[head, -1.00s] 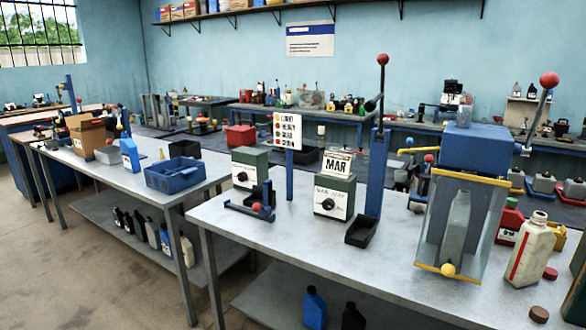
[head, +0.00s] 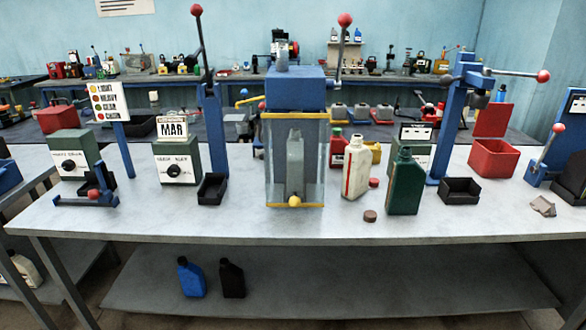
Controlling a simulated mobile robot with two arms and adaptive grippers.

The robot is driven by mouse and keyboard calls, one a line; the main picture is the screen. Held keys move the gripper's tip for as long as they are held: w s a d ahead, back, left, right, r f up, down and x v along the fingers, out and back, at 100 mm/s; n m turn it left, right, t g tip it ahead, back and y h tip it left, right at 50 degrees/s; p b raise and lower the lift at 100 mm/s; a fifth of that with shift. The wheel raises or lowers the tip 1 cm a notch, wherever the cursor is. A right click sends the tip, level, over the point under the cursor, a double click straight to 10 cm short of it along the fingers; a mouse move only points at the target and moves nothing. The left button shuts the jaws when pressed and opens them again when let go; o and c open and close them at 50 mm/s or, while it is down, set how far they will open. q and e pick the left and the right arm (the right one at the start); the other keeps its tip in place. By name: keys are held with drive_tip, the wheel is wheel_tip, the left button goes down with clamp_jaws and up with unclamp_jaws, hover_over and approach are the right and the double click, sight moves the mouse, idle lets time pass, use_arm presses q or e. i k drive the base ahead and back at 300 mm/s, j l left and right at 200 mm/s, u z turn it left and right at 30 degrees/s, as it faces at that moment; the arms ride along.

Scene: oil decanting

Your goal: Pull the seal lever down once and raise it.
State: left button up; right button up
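Several levers with ball ends show on the bench, and I cannot tell by any label which is the seal lever. A dark lever (head: 203,45) stands up from a blue post (head: 211,130) at left. A grey lever (head: 340,50) with a red ball rises from the blue-topped cabinet (head: 295,88), which holds a clear bottle (head: 295,165). A lever (head: 515,72) on the right blue stand (head: 450,120) points right, nearly level. A short lever (head: 548,145) at the far right slants up. Neither of my grippers is in view.
On the bench (head: 400,228) stand a cream bottle (head: 356,168), a green bottle (head: 405,185), a brown cap (head: 370,215), black trays (head: 460,190) and a red bin (head: 492,158). Green boxes (head: 177,160) stand at left. The bench's front strip is mostly clear.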

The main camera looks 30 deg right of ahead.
sight(344, 20)
drive_tip(key=z, duration=1.25)
